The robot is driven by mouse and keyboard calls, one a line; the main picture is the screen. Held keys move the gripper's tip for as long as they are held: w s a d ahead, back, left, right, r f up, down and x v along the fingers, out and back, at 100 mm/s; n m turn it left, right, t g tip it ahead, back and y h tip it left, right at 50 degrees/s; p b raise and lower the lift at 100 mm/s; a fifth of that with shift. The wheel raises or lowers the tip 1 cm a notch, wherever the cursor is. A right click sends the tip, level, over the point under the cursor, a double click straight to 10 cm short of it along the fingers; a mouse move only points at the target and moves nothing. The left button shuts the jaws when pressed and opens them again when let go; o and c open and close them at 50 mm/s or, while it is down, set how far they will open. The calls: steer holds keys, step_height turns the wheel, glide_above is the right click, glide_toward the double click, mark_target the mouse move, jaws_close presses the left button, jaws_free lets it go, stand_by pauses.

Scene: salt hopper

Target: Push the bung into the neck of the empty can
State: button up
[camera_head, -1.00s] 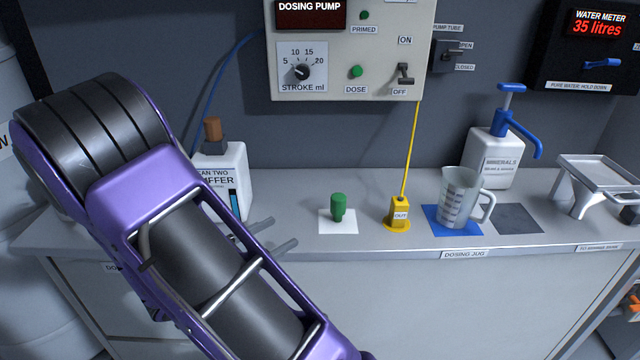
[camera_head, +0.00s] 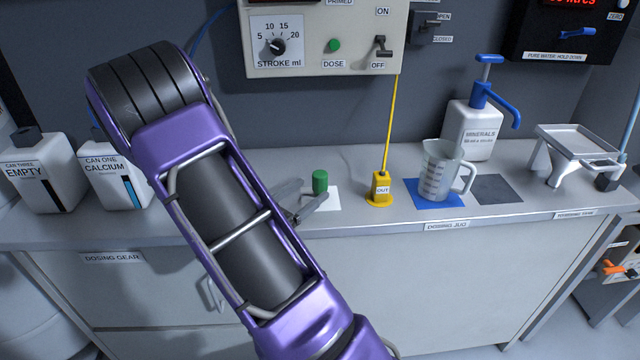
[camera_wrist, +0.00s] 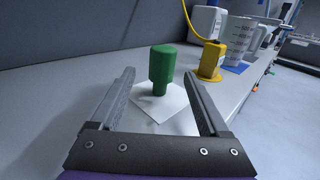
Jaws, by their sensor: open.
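The green bung (camera_head: 320,181) stands upright on a white square mat (camera_head: 330,198) on the bench. In the wrist view the bung (camera_wrist: 161,67) is ahead of my gripper (camera_wrist: 160,88), centred between its two open fingers, which do not touch it. In the head view my gripper (camera_head: 305,203) is low over the bench, beside the bung. The empty can, labelled CAN THREE EMPTY (camera_head: 43,175), is a white can at the far left of the bench with a dark neck at its top. Whether its neck is open cannot be made out.
CAN ONE CALCIUM (camera_head: 115,178) stands right of the empty can, partly behind my arm. The yellow OUT fitting (camera_head: 381,190) is right of the bung. Further right are the measuring jug (camera_head: 437,172), the minerals bottle (camera_head: 470,130) and a metal stand (camera_head: 580,145).

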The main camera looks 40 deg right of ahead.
mark_target(315, 187)
steer(key=x, duration=0.4)
steer(key=shift+d+r, duration=0.1)
steer(key=shift+d, duration=0.25)
jaws_close()
